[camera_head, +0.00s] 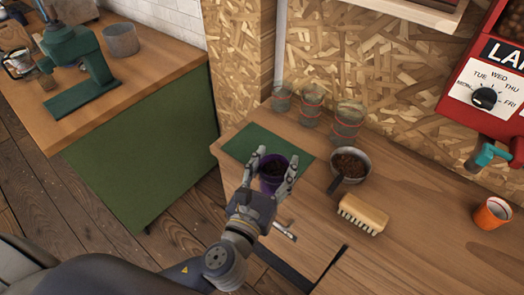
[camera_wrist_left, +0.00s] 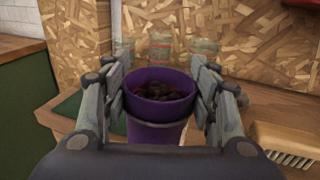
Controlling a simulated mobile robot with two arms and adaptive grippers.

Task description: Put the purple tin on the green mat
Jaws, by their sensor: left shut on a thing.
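The purple tin (camera_head: 270,183) holds dark beans and sits between the fingers of my left gripper (camera_head: 271,172). In the left wrist view the tin (camera_wrist_left: 157,135) is upright, with the pads of my left gripper (camera_wrist_left: 160,95) shut on its two sides. The green mat (camera_head: 247,141) lies on the wooden counter at its left end. In the head view the tin overlaps the mat's front part; whether it touches the mat or hangs above it I cannot tell. A strip of the mat also shows in the left wrist view (camera_wrist_left: 68,108). My right gripper is not in view.
Several clear glasses with red bands (camera_head: 311,105) stand behind the mat. A metal scoop of beans (camera_head: 350,165) and a brush (camera_head: 362,214) lie to its right. An orange cup (camera_head: 492,213) stands far right, below a red dispenser (camera_head: 490,90).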

